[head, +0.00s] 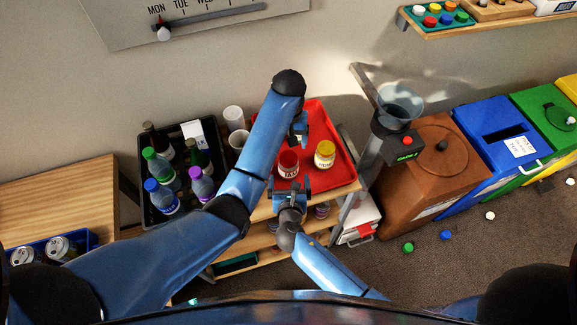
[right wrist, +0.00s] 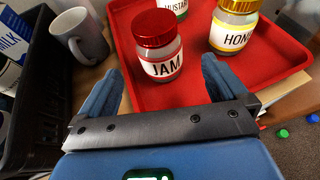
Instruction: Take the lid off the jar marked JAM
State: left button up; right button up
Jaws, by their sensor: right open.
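The JAM jar (head: 288,170) stands upright on the red tray (head: 345,172), its red lid (right wrist: 153,27) on. The right wrist view shows its white label (right wrist: 163,66). My right gripper (head: 290,183) is open and empty at the tray's near edge. Its fingers point at the jar from the near side, one to each side, without visibly touching it. My left gripper (head: 300,128) hangs over the back of the tray, behind the JAM jar; its jaws are too small and shaded to read.
The HONEY jar (head: 325,154) stands right of the JAM jar; a MUSTARD jar (right wrist: 172,8) stands behind, partly cut off. Left are white mugs (head: 234,118) and a black crate (head: 152,212) of bottles. A hopper device (head: 400,140) and bins stand right.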

jog(key=x, duration=0.8)
jog(key=shift+w+a+f, duration=0.1)
jog(key=shift+w+f, duration=0.05)
jog(key=shift+w, duration=0.2)
